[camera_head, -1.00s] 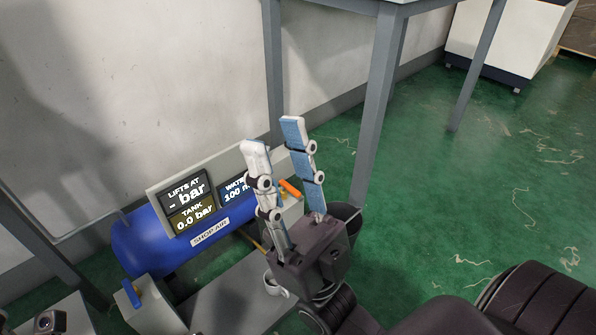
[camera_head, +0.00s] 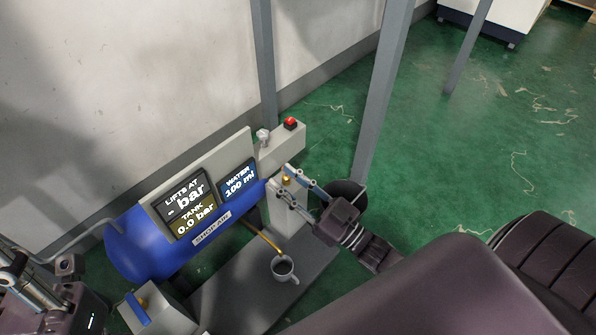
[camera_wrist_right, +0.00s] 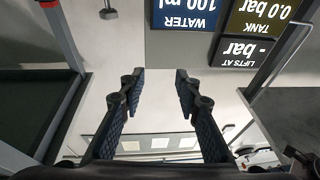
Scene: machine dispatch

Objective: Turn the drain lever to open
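The blue air tank (camera_head: 135,243) labelled SHOP AIR lies by the wall. A brass fitting (camera_head: 286,181) tops a pale block (camera_head: 287,213) at its right end. The orange lever is not clearly visible now; the finger may cover it. My right gripper (camera_head: 279,178) is at this block, its fingers on either side of the fitting. In the right wrist view my right gripper (camera_wrist_right: 160,78) is open, with nothing seen between its fingertips. Contact cannot be told. My left gripper (camera_head: 42,285) is partly in view at the lower left; its finger state is unclear.
A display panel (camera_head: 160,205) reads TANK 0.0 bar and WATER 100 ml. A red button (camera_head: 290,123) sits behind. A blue handle (camera_head: 137,308) is at the lower left.

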